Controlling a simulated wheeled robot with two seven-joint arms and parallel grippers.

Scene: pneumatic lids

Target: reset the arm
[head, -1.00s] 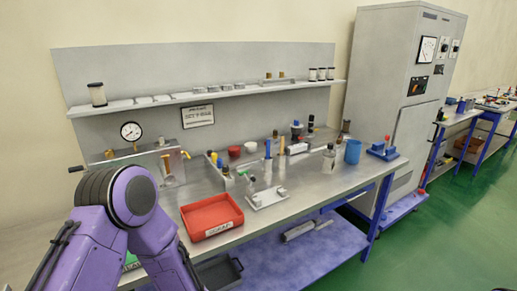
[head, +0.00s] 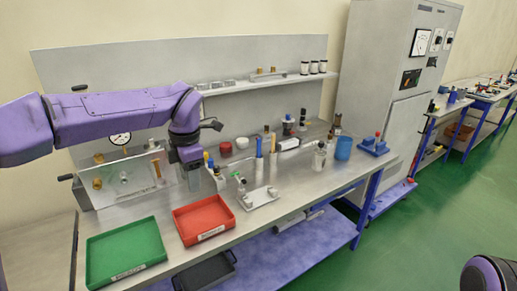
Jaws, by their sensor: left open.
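My left arm, purple, reaches in from the left in the head view and bends down at the wrist. My left gripper (head: 193,177) points down above the workbench, in front of the back of the bench and near a rack of small parts. It is open, and I see nothing between its fingers. The fingertips are small and dark against the bench, so their exact height is hard to tell. My right gripper is out of view; only a purple rounded part of my body shows at the bottom right corner.
A green tray (head: 92,246) and a red tray (head: 183,231) lie at the bench front. A fixture plate (head: 262,197), a blue cup (head: 343,148) and a gauge (head: 120,138) stand around. A grey cabinet (head: 372,110) is at right. Green floor is clear at right.

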